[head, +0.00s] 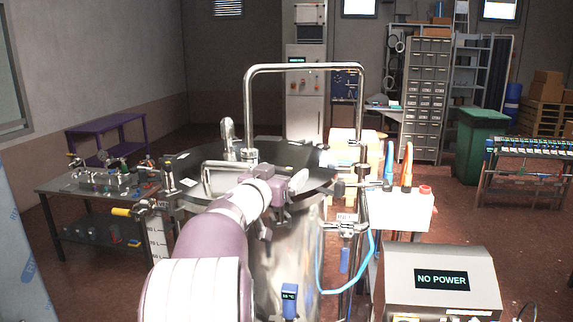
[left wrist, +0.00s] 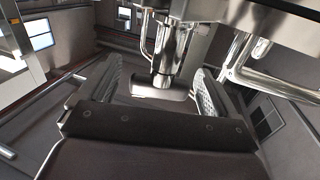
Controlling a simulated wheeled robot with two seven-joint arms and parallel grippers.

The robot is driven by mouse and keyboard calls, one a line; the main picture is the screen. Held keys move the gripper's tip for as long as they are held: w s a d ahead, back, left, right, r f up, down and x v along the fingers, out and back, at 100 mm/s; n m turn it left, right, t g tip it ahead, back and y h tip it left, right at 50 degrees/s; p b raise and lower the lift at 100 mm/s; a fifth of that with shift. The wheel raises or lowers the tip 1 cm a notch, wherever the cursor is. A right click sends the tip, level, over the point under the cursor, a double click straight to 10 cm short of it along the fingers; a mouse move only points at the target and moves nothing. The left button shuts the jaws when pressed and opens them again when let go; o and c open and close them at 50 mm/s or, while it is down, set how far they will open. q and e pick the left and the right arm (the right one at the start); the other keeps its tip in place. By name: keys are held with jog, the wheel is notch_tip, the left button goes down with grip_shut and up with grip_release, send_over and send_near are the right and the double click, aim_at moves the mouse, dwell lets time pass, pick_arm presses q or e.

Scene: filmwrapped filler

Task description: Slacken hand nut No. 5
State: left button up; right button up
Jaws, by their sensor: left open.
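A steel vessel (head: 285,250) with a dark round lid (head: 315,182) stands in the middle of the head view. My left arm reaches over its front, and my left gripper (head: 288,203) is at the near side of the lid. In the left wrist view the gripper (left wrist: 160,88) is open, its two ribbed fingers spread apart. A shiny cylindrical metal part (left wrist: 163,68) shows between them; I cannot tell whether it is a hand nut or whether anything touches it. No number 5 is readable, and my arm hides part of the near rim. My right gripper is not in view.
A tall bent steel pipe frame (head: 305,67) rises above the lid. A box with a NO POWER display (head: 441,279) stands at front right. A blue-handled valve (head: 345,258) and blue hose are right of the vessel. A cluttered workbench (head: 70,187) is at left.

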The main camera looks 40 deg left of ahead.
pick_arm(q)
jog(key=shift+x, duration=1.05)
jog(key=shift+w+a+r+p, duration=0.1)
jog(key=shift+a+p, duration=0.05)
jog(key=shift+p, duration=0.15)
jog(key=shift+w, duration=0.1)
jog(key=c, duration=1)
jog(key=shift+o, duration=0.2)
jog(key=n+y+b, duration=0.1)
jog(key=b, duration=0.2)
jog(key=f+n+g+y+b, duration=0.1)
jog(key=y+b, duration=0.1)
jog(key=b, duration=0.2)
jog(key=n+g+y+b, duration=0.1)
jog(key=b, duration=0.3)
jog(key=shift+a+f+y, duration=0.2)
jog(key=shift+f+y, duration=0.1)
jog(key=shift+f, duration=0.1)
jog(key=n+y+b, duration=0.1)
jog(key=b, duration=0.1)
jog(key=g+y+b, duration=0.1)
jog(key=b, duration=0.2)
jog(key=n+g+b, duration=0.1)
jog(key=b, duration=0.2)
jog(key=shift+s+a+r+n+y, duration=0.15)
jog(key=shift+s+r+n+y, duration=0.15)
jog(key=shift+r+y, duration=0.1)
jog(key=shift+s+a+r+n+g+y+b, duration=0.15)
jog(key=shift+r+n+g+y+b, duration=0.3)
jog(key=shift+g+b, duration=0.4)
